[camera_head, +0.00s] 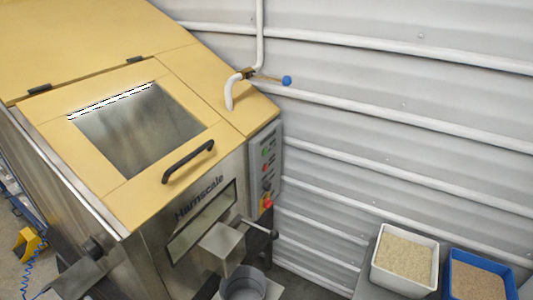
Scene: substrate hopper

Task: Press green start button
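The grey control panel (264,168) is on the right side of the hopper machine's front, facing forward. A small green button (265,153) shows in its upper part. A red emergency stop (267,203) on a yellow base is at the panel's lower end. Nothing covers the green button, and nothing is touching it. Neither of my grippers can be made out in the head view.
The machine has a yellow top with a window (137,128) and black handle (188,161). A metal spout (222,245) sits above a grey bucket (242,286). A white bin (405,260) and blue bin (481,276) stand lower right. A ribbed wall (420,130) closes the back.

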